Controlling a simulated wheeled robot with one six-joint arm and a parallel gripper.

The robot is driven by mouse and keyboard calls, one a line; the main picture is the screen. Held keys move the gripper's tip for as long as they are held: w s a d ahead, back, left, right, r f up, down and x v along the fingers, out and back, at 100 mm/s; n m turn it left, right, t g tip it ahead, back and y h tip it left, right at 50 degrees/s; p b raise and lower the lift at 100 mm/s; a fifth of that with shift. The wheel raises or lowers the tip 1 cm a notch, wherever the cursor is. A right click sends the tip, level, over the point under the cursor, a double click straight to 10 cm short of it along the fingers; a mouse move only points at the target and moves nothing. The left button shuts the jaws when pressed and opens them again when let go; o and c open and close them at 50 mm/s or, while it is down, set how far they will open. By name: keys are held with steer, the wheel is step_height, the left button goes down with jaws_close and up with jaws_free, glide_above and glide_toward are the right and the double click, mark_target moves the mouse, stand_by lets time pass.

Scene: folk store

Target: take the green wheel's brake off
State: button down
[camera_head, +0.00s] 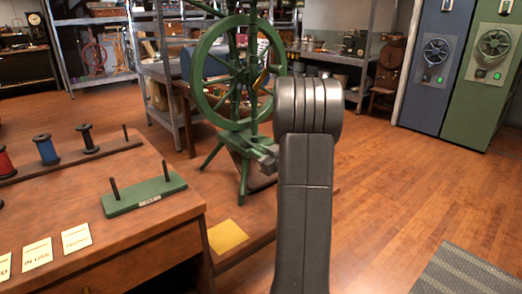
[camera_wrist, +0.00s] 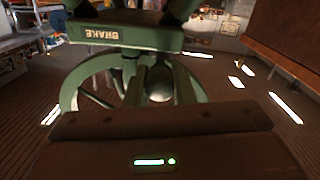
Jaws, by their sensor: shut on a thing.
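The green wheel (camera_head: 237,80) stands upright on a green frame behind my arm in the head view. Its lower rim also shows in the wrist view (camera_wrist: 78,82). A green plate (camera_wrist: 140,36) there carries the word BRAKE, upside down in the picture. My gripper (camera_head: 268,158) is at the front of the wheel's frame, partly hidden by my arm. In the wrist view my gripper (camera_wrist: 158,88) is shut on a small part below the BRAKE plate, apparently the brake lever. The part's shape and exact position are hard to make out in the dark.
A wooden bench (camera_head: 150,240) at the left holds spools (camera_head: 45,150), a green peg stand (camera_head: 145,193) and cards. A yellow card (camera_head: 227,236) lies on a low wooden platform. Shelves stand behind the wheel. The floor to the right is clear up to blue and green cabinets (camera_head: 485,75).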

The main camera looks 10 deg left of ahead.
mark_target(261, 148)
steer(key=shift+r+g+h+p, duration=0.6)
steer(key=shift+r+p, duration=0.45)
steer(key=shift+p, duration=1.7)
steer(key=r+g+h+p, duration=0.1)
steer(key=p, duration=0.6)
steer(key=shift+r+h, duration=0.25)
steer(key=shift+h, duration=0.15)
steer(key=p, duration=0.3)
steer(key=g+h+p, duration=0.1)
steer(key=p, duration=0.2)
steer(key=shift+w+a+r, duration=0.1)
steer(key=shift+a+r, duration=0.1)
steer(key=shift+r, duration=0.1)
steer(key=shift+g+h+p, duration=0.3)
steer(key=shift+g+p, duration=0.1)
steer(key=shift+p, duration=0.8)
steer(key=shift+w, duration=0.1)
steer(key=c, duration=1.2)
jaws_free()
steer(key=shift+c, duration=0.2)
steer(key=p+v, duration=0.2)
steer(key=v, duration=1.1)
steer(key=shift+s+d+r, duration=0.2)
steer(key=shift+s, duration=0.05)
